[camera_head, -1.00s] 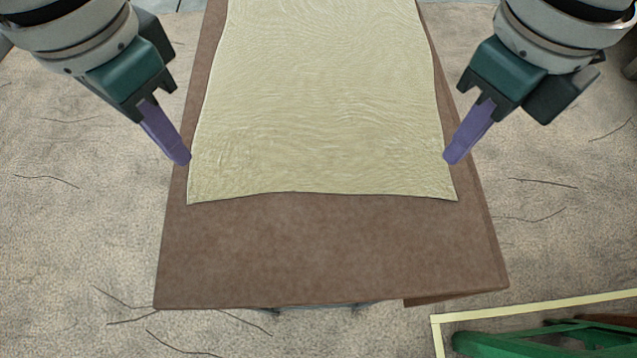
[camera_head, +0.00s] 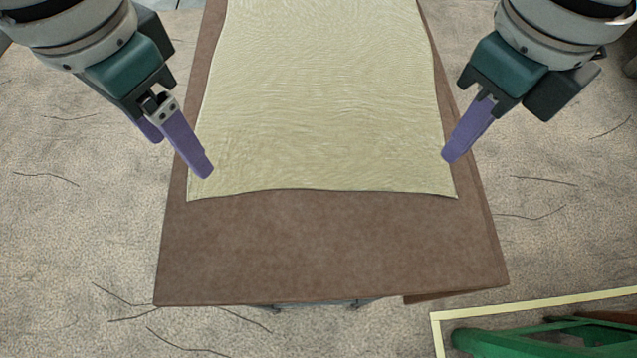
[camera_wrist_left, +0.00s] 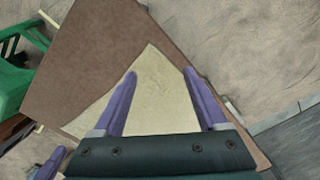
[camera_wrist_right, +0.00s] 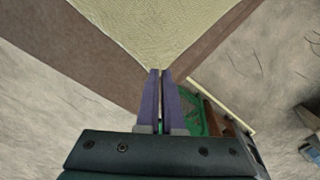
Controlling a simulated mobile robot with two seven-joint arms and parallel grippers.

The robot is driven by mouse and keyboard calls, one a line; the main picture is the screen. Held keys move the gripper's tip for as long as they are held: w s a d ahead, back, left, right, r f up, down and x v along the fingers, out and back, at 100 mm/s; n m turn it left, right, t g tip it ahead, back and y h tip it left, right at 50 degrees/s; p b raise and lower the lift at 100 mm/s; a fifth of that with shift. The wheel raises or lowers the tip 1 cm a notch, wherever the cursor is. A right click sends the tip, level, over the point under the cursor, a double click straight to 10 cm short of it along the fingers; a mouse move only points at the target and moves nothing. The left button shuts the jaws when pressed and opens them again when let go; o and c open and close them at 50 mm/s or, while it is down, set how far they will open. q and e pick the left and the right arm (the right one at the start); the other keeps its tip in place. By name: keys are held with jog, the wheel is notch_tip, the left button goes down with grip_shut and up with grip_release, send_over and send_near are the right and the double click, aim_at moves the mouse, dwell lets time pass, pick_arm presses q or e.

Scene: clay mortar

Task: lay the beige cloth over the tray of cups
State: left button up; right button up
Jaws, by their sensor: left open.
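The beige cloth (camera_head: 320,110) lies spread on a brown tabletop (camera_head: 330,250), its slightly bowed front edge short of the table's front edge. It also shows in the left wrist view (camera_wrist_left: 158,105) and the right wrist view (camera_wrist_right: 150,25). My left gripper (camera_head: 180,155) is open and empty above the cloth's left edge, near the front left corner. My right gripper (camera_head: 449,158) has its fingers together at the cloth's right edge, near the front right corner; I see no cloth between them, and contact is unclear. No tray or cups are in view.
A green object (camera_head: 540,338) stands by a pale yellow strip (camera_head: 540,308) at the lower right, past the table. Cracked sandy ground (camera_head: 70,240) surrounds the table. The front strip of the tabletop is bare.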

jog(key=o, duration=1.1)
